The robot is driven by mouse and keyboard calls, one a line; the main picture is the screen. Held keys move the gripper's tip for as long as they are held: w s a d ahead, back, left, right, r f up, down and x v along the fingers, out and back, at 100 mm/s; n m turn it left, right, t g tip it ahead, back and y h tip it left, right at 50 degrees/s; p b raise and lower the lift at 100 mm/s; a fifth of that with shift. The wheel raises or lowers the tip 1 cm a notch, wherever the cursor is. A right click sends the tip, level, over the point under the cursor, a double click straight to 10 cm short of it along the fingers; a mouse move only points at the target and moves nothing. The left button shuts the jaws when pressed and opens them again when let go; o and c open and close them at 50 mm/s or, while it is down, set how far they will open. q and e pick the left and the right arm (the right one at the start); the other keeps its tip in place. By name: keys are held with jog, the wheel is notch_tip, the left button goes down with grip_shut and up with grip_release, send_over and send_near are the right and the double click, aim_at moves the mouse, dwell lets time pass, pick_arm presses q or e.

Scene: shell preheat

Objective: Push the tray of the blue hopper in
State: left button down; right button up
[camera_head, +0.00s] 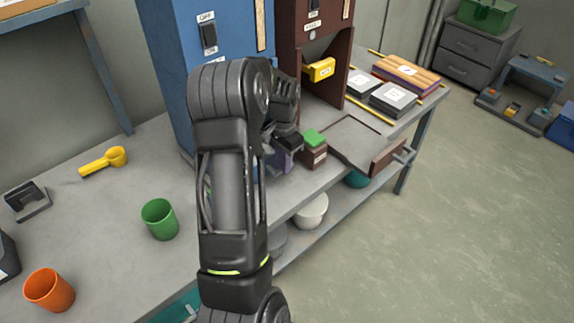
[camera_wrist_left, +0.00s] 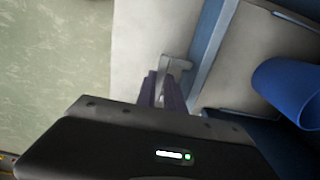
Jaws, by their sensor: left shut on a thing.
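The blue hopper (camera_head: 165,40) stands at the back left of the workbench, with a switch marked OFF. Its lower front is mostly hidden behind my left arm. In the left wrist view, the blue hopper's tray (camera_wrist_left: 212,45) shows a blue front edge, a pale floor and a grey handle (camera_wrist_left: 177,68). The tray stands out from the hopper. My left gripper (camera_head: 283,158) is at this tray's front; its purple fingers (camera_wrist_left: 165,90) are shut on the handle. A blue cylinder (camera_wrist_left: 288,88) is over or in the tray; I cannot tell which. My right gripper is not in view.
The brown hopper (camera_head: 325,45) is on the right, its tray (camera_head: 345,140) pulled out, with a green-topped box (camera_head: 314,148) beside it.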

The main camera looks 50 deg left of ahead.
pick_arm(q)
jog(key=shift+a+r, duration=0.1)
jog(key=shift+a, duration=0.2)
jog(key=c, duration=1.6)
grip_release()
jog(key=shift+c, duration=0.2)
jog(key=shift+o, duration=1)
notch_tip(320, 180, up, 8)
jog(key=shift+f+b, duration=0.15)
jog(key=shift+b, duration=0.3)
jog(key=shift+d+f, duration=0.1)
